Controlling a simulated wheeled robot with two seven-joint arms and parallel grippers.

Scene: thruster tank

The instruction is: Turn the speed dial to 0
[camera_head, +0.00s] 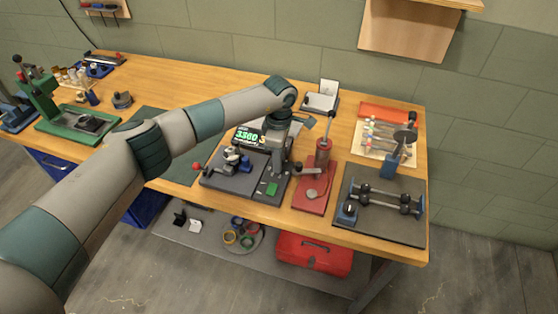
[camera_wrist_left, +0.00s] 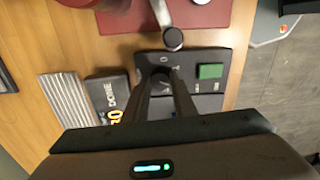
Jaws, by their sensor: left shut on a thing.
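My left gripper (camera_head: 281,168) points down over the dark control panel (camera_head: 277,198) of the machine in the middle of the bench. In the left wrist view its two fingers (camera_wrist_left: 162,78) come together on the small dark speed dial, which they mostly hide. The gripper is shut on the dial. White marks stand on the panel (camera_wrist_left: 186,60) around the dial, but the pointer's setting cannot be read. A lit display (camera_head: 247,136) beside the gripper shows green digits, seemingly 3360. My right gripper is not in view.
A green button (camera_wrist_left: 210,72) sits close beside the dial; it also shows in the head view (camera_head: 271,188). A red press (camera_head: 313,194) with a lever stands just right of the panel. Further right is a dark plate (camera_head: 380,226) with a barbell-like fixture.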

